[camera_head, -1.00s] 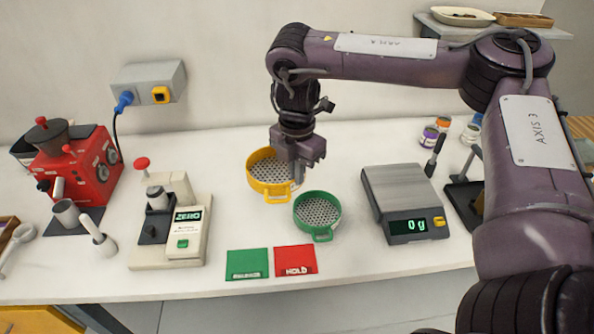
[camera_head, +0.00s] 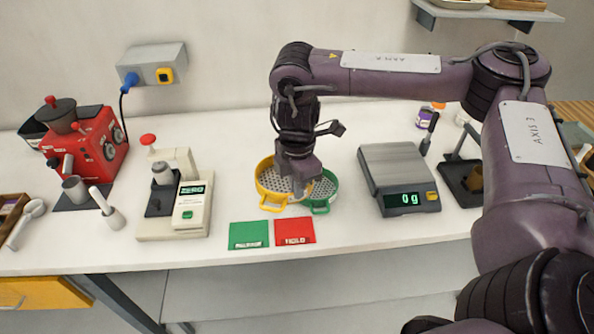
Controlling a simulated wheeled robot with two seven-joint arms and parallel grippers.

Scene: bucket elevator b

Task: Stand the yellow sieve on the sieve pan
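The yellow sieve (camera_head: 267,193) has a perforated grey bottom and a small loop handle toward the front. My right gripper (camera_head: 300,190) is at its right rim, shut on it as far as I can see, though the fingertips are small and partly covered. The yellow sieve overlaps the left part of a green round sieve-like vessel (camera_head: 332,190), which also shows a perforated grey bottom and a front handle. I cannot tell whether the two touch. I cannot make out a separate sieve pan. My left gripper is not in view.
A scale (camera_head: 400,172) reading 0 g stands to the right. A green card (camera_head: 248,235) and a red card (camera_head: 295,231) lie in front. A white-and-grey device (camera_head: 180,200) and a red grinder-like machine (camera_head: 90,150) stand left. The bench behind the sieves is clear.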

